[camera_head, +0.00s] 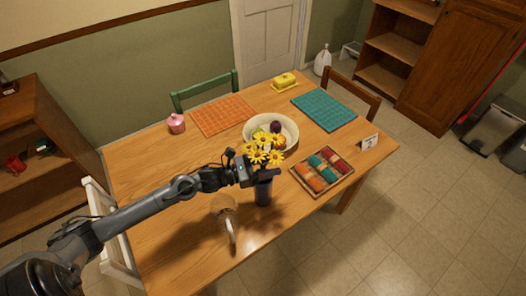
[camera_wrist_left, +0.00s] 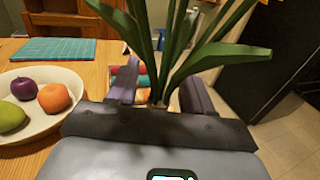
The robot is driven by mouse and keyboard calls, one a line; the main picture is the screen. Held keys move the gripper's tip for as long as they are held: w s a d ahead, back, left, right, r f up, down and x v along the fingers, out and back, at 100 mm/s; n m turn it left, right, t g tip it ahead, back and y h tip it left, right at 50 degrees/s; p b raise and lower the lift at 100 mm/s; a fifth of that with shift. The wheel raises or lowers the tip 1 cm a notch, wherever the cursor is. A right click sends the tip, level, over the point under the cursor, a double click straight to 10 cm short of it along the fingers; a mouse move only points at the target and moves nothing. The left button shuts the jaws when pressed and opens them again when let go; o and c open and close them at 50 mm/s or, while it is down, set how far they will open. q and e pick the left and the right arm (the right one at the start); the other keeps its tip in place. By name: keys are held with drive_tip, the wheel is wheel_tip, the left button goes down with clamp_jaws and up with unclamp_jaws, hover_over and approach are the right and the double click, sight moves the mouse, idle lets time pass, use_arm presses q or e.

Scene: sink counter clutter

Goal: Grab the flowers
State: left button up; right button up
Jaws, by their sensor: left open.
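The yellow flowers (camera_head: 262,150) stand upright in a dark vase (camera_head: 263,193) near the front middle of the wooden table. My left gripper (camera_head: 262,174) is at the stems, just below the blooms and above the vase. In the left wrist view, the green stems and leaves (camera_wrist_left: 163,52) rise between the two spread fingers of my left gripper (camera_wrist_left: 158,88). The fingers are open around the stems, with a gap visible beside them. The blooms are mostly out of the wrist view. My right gripper is not in view.
A cream bowl of fruit (camera_head: 290,129) stands close behind the flowers; it also shows in the left wrist view (camera_wrist_left: 75,98). A box of coloured rolls (camera_head: 338,181) lies to the right. A glass jug (camera_head: 225,221) stands in front left, under my arm.

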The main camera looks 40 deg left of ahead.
use_arm(q)
drive_tip(key=shift+c, duration=0.4)
clamp_jaws()
drive_tip(key=shift+r, duration=0.1)
